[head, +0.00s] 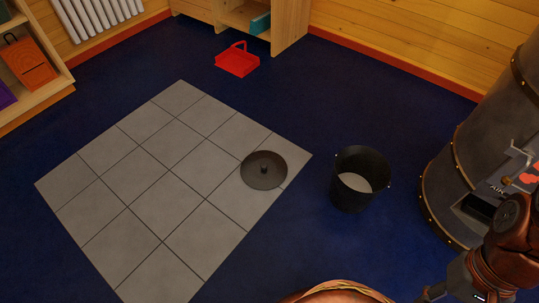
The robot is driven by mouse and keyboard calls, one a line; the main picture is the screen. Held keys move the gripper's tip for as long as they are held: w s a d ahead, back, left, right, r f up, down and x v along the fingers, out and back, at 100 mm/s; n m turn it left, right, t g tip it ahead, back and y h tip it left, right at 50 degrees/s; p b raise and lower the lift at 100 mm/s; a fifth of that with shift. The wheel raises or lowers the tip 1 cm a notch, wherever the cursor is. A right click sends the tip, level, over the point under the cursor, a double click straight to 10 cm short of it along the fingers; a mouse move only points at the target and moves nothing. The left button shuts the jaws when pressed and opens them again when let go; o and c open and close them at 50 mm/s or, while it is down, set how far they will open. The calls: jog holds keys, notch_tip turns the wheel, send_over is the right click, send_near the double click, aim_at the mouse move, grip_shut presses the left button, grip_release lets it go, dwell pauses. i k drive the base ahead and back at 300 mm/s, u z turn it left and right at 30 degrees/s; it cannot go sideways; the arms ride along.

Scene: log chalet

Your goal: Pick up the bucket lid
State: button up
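The bucket lid (264,172) is a dark grey round disc with a small knob in its middle. It lies flat on the grey tiled patch of floor, near the patch's right corner. A black bucket (343,195) stands upright and open just right of the lid, on the blue floor, apart from it. Something pale shows inside the bucket. My arm shows at the lower right, well away from the lid. My gripper's fingertips cannot be made out, so whether it is open or shut is unclear.
A dark metal stove (472,140) stands at the right. A red basket with a handle (238,64) sits on the floor at the back. Wooden shelves (288,28) stand behind it, and others at the left edge. The tiled patch (130,205) is otherwise clear.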

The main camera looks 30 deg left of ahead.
aim_at(261, 170)
jog(key=u, duration=0.4)
jog(key=i, duration=1.05)
jog(key=u, duration=2.5)
